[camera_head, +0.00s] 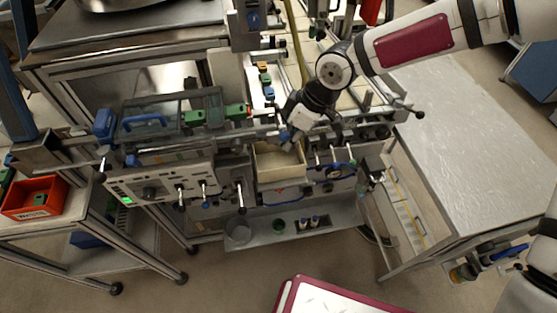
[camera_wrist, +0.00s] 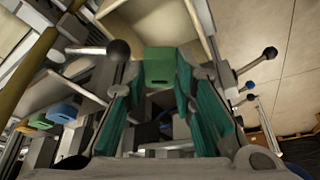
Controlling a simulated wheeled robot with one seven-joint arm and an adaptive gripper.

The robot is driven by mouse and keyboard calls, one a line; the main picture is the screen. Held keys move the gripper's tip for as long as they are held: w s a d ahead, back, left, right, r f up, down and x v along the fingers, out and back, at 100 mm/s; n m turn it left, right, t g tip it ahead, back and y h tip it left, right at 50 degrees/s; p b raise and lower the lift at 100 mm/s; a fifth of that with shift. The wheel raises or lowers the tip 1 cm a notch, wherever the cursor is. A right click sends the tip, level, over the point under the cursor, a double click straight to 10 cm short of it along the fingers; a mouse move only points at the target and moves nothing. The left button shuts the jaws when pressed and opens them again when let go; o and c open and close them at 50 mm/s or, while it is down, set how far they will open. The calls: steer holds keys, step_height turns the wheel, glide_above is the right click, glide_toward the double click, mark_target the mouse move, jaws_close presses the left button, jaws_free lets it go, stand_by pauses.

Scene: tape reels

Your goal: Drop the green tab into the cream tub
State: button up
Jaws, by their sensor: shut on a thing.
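The green tab (camera_wrist: 158,67) is pinched between the tips of my gripper (camera_wrist: 160,80) in the wrist view. In the head view, my gripper (camera_head: 290,138) points down over the back part of the cream tub (camera_head: 280,174). I cannot make out the held tab clearly in that view. The tub is an open box set in the front of the workstation, and its inside looks empty where it shows. A cream surface behind the tab in the wrist view (camera_wrist: 165,20) looks like the tub. My gripper hides part of the tub's back rim.
Black-knobbed levers and rails flank the tub. A row of coloured tabs (camera_head: 266,80) lies behind it. A red bin (camera_head: 34,199) with a green piece stands at far left. A grey table (camera_head: 470,140) is at right. A lower shelf (camera_head: 300,221) holds small items.

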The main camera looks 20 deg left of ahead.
steer(key=shift+f+b, duration=0.4)
steer(key=shift+f, duration=2.1)
steer(key=o, duration=0.8)
steer(key=shift+w, duration=0.1)
steer(key=shift+d+r, duration=0.2)
steer(key=shift+r, duration=0.35)
steer(key=v, duration=1)
steer(key=shift+d+r, duration=0.25)
steer(key=shift+r, duration=0.1)
steer(key=shift+d, duration=0.1)
